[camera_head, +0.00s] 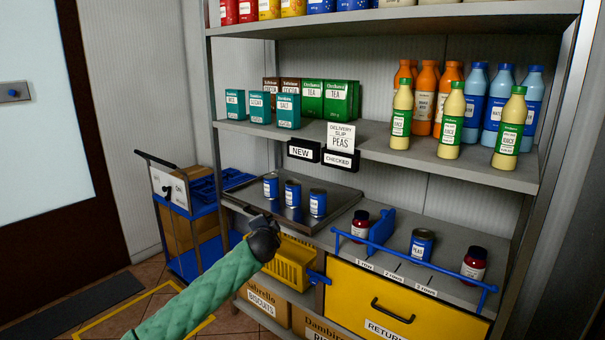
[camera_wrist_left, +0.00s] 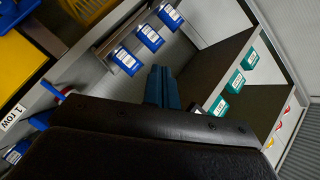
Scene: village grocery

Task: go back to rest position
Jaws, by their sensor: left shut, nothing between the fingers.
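My left arm in its green sleeve comes in from the bottom left of the head view. Its dark gripper (camera_head: 264,232) is in the air in front of the shelf, below the tray of cans and by the yellow basket. In the left wrist view its blue fingers (camera_wrist_left: 161,86) are together with nothing between them. They appear apart from the blue cans (camera_wrist_left: 150,38). My right gripper is not in view.
Three blue cans (camera_head: 292,194) stand on a dark tray (camera_head: 338,202). A yellow basket (camera_head: 291,262) hangs at the shelf front. A blue rail (camera_head: 420,262) fronts two jars and a can. Bottles (camera_head: 449,120) fill the shelf above. A blue cart (camera_head: 187,265) stands left.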

